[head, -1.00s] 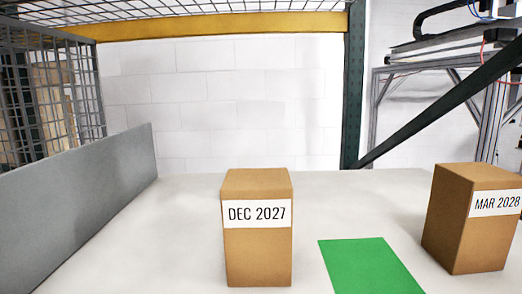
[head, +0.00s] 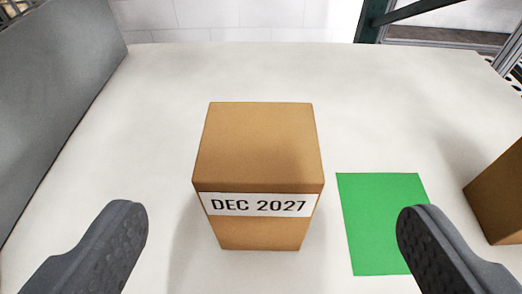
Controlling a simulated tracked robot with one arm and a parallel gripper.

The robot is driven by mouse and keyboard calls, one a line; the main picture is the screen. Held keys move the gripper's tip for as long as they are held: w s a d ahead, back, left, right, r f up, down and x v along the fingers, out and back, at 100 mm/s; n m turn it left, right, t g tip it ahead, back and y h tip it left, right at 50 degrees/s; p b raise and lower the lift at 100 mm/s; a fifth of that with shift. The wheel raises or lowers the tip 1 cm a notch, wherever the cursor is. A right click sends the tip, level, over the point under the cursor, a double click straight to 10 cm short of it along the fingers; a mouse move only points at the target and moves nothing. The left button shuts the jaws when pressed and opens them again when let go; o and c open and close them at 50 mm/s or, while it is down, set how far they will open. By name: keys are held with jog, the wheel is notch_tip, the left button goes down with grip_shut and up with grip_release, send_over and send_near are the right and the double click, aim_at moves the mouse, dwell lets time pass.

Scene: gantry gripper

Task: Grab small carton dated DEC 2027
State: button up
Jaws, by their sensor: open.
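The small brown carton (head: 258,150) stands upright on the white table in the middle of the head view. Its front has a white label reading DEC 2027. My gripper (head: 265,228) is open and empty. Its two dark fingers show at the lower left and lower right, on either side of the carton's front and nearer to the camera. Neither finger appears to touch the carton.
A green sheet (head: 375,205) lies flat just right of the carton, partly behind the right finger. Another brown carton (head: 502,195) is cut off at the right edge, its label out of view. A grey panel (head: 50,95) borders the left. The white table (head: 330,75) is clear behind.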

aim_at(258, 152)
jog(key=p+x, duration=0.1)
jog(key=x, duration=0.4)
jog(key=p+x, duration=0.1)
jog(key=x, duration=0.1)
jog(key=shift+w+a+f+p, duration=0.15)
jog(key=shift+w+a+p, duration=0.15)
jog(key=shift+s, duration=0.15)
jog(key=c, duration=1.6)
jog(key=shift+r, duration=0.2)
jog(key=shift+r+b, duration=0.45)
jog(key=shift+r, duration=0.85)
